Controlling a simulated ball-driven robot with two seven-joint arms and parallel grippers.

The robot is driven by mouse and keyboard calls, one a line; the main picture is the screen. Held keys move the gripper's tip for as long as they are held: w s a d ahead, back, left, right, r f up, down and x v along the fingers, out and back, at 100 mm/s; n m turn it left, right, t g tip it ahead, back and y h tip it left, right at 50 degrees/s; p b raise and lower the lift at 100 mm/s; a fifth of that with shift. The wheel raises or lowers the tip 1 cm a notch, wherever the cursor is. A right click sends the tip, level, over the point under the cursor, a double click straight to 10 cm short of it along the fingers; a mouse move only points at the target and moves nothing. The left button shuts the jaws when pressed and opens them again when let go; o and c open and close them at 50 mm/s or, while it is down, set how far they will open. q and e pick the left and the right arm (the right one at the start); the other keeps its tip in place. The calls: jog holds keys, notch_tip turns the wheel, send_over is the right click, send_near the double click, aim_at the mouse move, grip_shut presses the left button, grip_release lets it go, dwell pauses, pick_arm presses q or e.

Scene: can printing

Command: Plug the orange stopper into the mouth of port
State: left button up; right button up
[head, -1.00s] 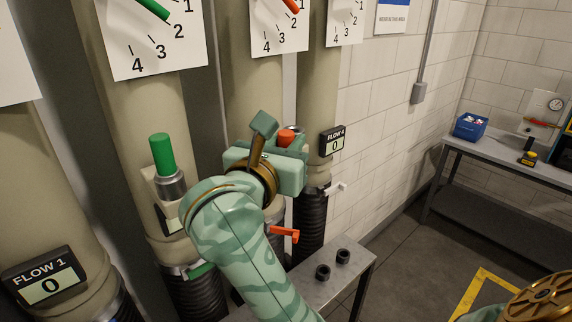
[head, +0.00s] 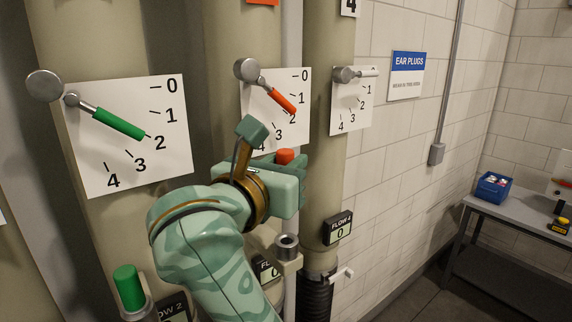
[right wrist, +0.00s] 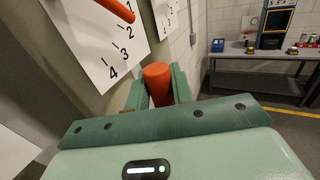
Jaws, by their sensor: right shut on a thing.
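The orange stopper (head: 285,156) is held in my right gripper (head: 288,176), its rounded top standing above the jaws. In the right wrist view the orange stopper (right wrist: 158,84) shows upright between the two green fingers (right wrist: 158,100). The open port (head: 288,242), a grey metal ring with a dark mouth, is on the third pipe, below the gripper and apart from it. The stopper's lower end is hidden by the gripper. My left gripper is not in view.
A green stopper (head: 129,287) sits in the port of the second pipe. Dial plates with a green lever (head: 120,124) and an orange lever (head: 283,101) are close behind and above my right arm. A bench with a blue box (head: 493,187) stands at the far right.

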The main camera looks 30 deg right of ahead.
jog(key=shift+w+d+f, duration=0.15)
jog(key=shift+d+f, duration=0.1)
jog(key=shift+f, duration=0.05)
jog(key=shift+d+f+b, duration=0.1)
jog(key=shift+f+b, duration=0.25)
jog(key=shift+b, duration=0.05)
jog(key=f+b, duration=0.3)
jog(key=shift+a+f, duration=0.2)
jog(key=shift+a, duration=0.1)
jog(key=shift+d+f+b, duration=0.15)
jog(key=shift+f+b, duration=0.55)
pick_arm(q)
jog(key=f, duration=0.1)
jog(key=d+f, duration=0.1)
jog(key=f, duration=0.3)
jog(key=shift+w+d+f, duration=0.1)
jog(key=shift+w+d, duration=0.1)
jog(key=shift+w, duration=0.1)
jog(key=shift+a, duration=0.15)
pick_arm(e)
jog(key=shift+r, duration=0.1)
pick_arm(q)
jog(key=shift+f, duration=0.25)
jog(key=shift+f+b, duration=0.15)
jog(key=shift+b, duration=0.2)
pick_arm(e)
jog(key=shift+f, duration=0.2)
